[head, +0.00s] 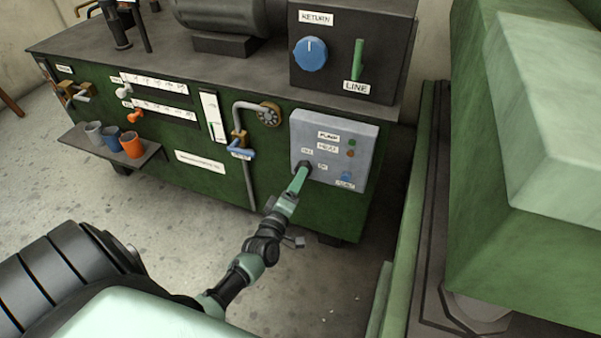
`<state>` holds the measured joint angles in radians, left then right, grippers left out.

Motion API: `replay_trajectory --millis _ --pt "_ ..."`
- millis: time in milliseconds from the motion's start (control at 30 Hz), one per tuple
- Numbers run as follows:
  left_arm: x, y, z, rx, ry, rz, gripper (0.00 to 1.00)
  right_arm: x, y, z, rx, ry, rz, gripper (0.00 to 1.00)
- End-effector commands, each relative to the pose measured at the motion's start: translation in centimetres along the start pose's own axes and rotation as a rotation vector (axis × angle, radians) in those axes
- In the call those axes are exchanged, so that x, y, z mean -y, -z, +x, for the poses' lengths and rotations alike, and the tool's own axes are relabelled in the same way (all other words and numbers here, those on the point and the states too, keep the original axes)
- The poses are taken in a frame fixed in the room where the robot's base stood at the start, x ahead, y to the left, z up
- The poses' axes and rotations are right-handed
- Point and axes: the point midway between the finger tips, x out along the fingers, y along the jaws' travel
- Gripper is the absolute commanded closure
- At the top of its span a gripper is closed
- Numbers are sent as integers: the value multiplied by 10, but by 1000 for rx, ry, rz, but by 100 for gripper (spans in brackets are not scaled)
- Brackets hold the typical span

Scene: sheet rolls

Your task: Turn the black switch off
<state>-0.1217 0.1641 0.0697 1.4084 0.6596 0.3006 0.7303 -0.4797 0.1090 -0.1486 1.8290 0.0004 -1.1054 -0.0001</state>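A grey control panel (358,143) is mounted on the front of the green machine. The black switch (305,166) appears as a dark knob at the panel's lower left, partly covered by my gripper. My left gripper (301,172) reaches up from the lower left, its pale green fingers at the switch. I cannot tell whether the fingers touch it or grip it, nor which way the switch points. The small labels beside it are too small to read surely. My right gripper is not in view.
A blue knob (310,54) and green lever (358,60) sit on the dark box above. A pipe with a blue-handled valve (241,153) stands left of the panel. A shelf (107,147) holds cups. A large green machine (520,200) stands at right; open floor (315,285) lies between.

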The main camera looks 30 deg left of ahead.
Motion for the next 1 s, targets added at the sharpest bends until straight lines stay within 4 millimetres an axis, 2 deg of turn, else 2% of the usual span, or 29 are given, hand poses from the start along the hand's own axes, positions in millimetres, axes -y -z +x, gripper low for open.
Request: replay_trajectory --millis 100,233,833,933,1000 --pt "0 0 -18 1 2 0 33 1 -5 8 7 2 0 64" --pt "0 0 -28 0 1 -1 33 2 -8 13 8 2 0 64" --pt "0 -2 -31 5 3 4 33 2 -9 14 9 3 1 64" --pt "7 -18 -36 64 32 56 33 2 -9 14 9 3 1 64" --pt "16 -44 -47 159 76 141 33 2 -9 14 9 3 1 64"
